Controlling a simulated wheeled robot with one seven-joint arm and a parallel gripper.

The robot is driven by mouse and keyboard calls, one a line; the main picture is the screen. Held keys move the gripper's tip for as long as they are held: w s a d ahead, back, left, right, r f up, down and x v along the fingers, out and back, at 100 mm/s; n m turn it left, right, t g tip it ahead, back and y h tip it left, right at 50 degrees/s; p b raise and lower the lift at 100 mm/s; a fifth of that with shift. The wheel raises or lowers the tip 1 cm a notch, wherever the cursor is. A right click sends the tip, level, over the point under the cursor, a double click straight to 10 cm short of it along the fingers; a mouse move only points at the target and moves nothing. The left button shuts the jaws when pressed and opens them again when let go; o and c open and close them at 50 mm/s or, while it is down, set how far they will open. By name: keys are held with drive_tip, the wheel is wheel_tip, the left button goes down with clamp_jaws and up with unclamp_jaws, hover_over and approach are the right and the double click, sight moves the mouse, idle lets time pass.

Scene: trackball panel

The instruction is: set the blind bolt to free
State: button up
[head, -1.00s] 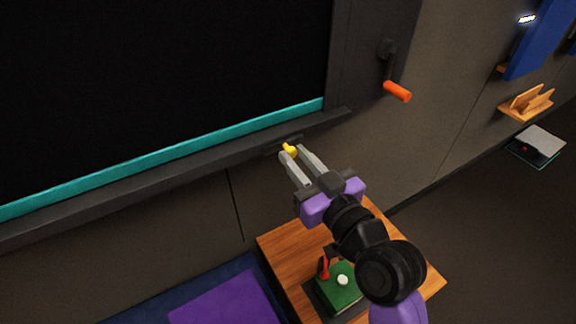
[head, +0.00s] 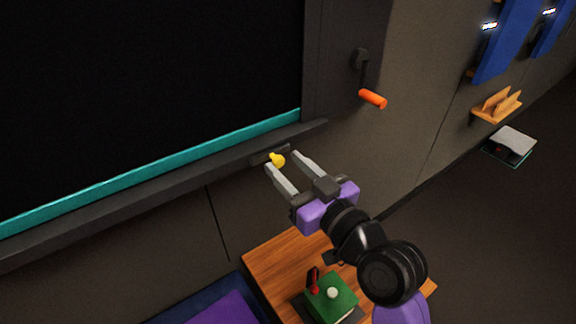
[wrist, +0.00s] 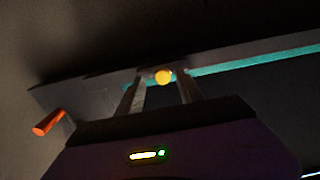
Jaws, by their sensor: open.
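In the head view the knob lies close to the fingertips, nearer the left one. In the wrist view the knob (wrist: 163,77) appears between the two fingertips, with a gap to each. I cannot tell how deep it sits between them. The blind's teal bottom edge (head: 150,172) runs just above the sill.
An orange-handled crank (head: 372,98) is on the frame at the right. Below my gripper, a wooden table (head: 265,262) holds a green box (head: 332,296) with a red lever and a white ball. A wooden rack (head: 497,105) is on the right wall. The wall beneath the sill is bare.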

drive_tip(key=v, duration=0.7)
drive_tip(key=shift+d+b, duration=0.15)
drive_tip(key=shift+b, duration=0.25)
drive_tip(key=shift+s, duration=0.15)
drive_tip(key=d+r+m+t+h, duration=0.3)
drive_tip(key=d, duration=0.2)
drive_tip(key=s+d+f+m+t+h+p, duration=0.1)
drive_tip(key=s+d+f+m+h+p, duration=0.1)
drive_tip(key=s+d+f+m+h, duration=0.45)
drive_tip(key=s+d+f+n+g+p, duration=0.1)
drive_tip(key=s+d+f+g, duration=0.1)
drive_tip(key=s, duration=1.1)
drive_tip(key=s+d+f+n+g+p, duration=0.1)
drive_tip(key=s+f+g+p, duration=0.1)
drive_tip(key=s, duration=1.2)
drive_tip(key=shift+d+f+n, duration=0.35)
drive_tip(key=shift+f, duration=0.25)
